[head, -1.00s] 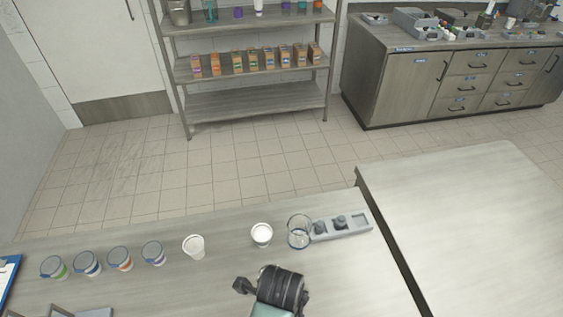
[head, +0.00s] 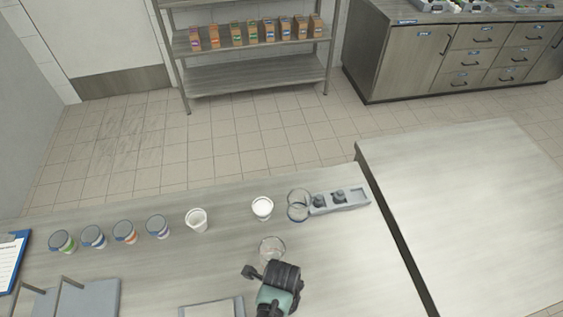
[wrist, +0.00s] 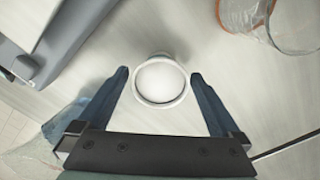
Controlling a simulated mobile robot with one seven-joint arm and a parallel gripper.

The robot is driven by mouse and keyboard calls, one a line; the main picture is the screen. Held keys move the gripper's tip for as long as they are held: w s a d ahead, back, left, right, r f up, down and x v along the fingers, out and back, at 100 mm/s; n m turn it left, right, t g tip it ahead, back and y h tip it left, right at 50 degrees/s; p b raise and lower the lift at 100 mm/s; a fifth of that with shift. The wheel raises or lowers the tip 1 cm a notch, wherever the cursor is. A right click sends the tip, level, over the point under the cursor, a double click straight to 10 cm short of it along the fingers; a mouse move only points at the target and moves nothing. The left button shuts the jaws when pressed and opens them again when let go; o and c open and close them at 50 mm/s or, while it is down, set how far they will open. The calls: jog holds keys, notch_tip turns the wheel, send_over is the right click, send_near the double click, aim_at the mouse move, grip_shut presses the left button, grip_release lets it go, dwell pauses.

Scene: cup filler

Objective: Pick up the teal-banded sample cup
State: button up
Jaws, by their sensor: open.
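In the wrist view a small round white-rimmed cup (wrist: 162,82) stands between the two dark fingers of my gripper (wrist: 160,75). The fingers are apart, with gaps on both sides of it. I see its pale round top; no teal band shows, so I cannot tell its colour marking. In the head view my gripper (head: 275,280) is over the front of the bench, its fingertips hidden. Two white cups stand behind it, one at centre (head: 262,209) and one further left (head: 197,221). No teal band is readable on either.
Several lidded cups with coloured bands (head: 125,232) stand in a row at left. A clear vessel (head: 299,206) stands by a grey tray (head: 350,199); another (head: 271,247) is close behind my gripper. In the wrist view a clear orange-rimmed vessel (wrist: 240,14) is at top right.

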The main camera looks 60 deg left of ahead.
jog(key=c, duration=1.3)
